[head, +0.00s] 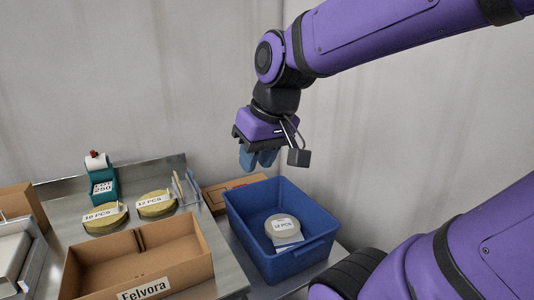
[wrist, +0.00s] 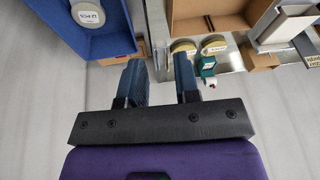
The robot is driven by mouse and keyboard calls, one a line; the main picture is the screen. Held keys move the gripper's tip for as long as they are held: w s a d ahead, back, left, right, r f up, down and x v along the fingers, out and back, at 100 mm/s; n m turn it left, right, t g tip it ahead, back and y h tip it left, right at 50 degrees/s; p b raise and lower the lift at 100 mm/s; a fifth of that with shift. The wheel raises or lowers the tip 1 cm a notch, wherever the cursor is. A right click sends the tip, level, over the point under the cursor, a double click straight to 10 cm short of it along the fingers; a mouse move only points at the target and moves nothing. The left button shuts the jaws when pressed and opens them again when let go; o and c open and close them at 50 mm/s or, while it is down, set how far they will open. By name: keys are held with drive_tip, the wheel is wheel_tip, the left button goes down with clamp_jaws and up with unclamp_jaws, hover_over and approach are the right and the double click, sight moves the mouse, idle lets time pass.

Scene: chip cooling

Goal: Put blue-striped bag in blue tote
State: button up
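The blue tote (head: 258,262) stands on the right side of the metal bench; its wall also shows at the top left of the wrist view (wrist: 112,44). A round pale bag (head: 283,222) with a white "12 PCS" label lies inside on the tote floor, with a white and blue edge below it; it also shows in the wrist view (wrist: 88,15). Blue stripes on it are too small to make out clearly. My gripper (head: 257,166) hangs above the tote's back left side, apart from it. In the wrist view its two blue fingers (wrist: 160,74) are spread with nothing between them.
Two yellowish labelled bags (head: 104,217) (head: 156,203) lie on the bench behind an open cardboard box (head: 145,262) marked "Felvora". A teal label dispenser (head: 103,184) stands behind them. A flat cardboard box (head: 222,196) lies behind the tote. Walls close the back.

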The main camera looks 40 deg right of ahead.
drive_tip(key=shift+n+t+h, duration=0.3)
drive_tip(key=shift+n+t, duration=0.3)
drive_tip(key=shift+t, duration=0.1)
drive_tip(key=s, duration=0.1)
drive_tip(key=s+r, duration=0.1)
drive_tip(key=s+a+r, duration=0.1)
drive_tip(key=s, duration=0.1)
drive_tip(key=shift+a+r, duration=0.1)
drive_tip(key=shift+r, duration=0.15)
idle(0.3)
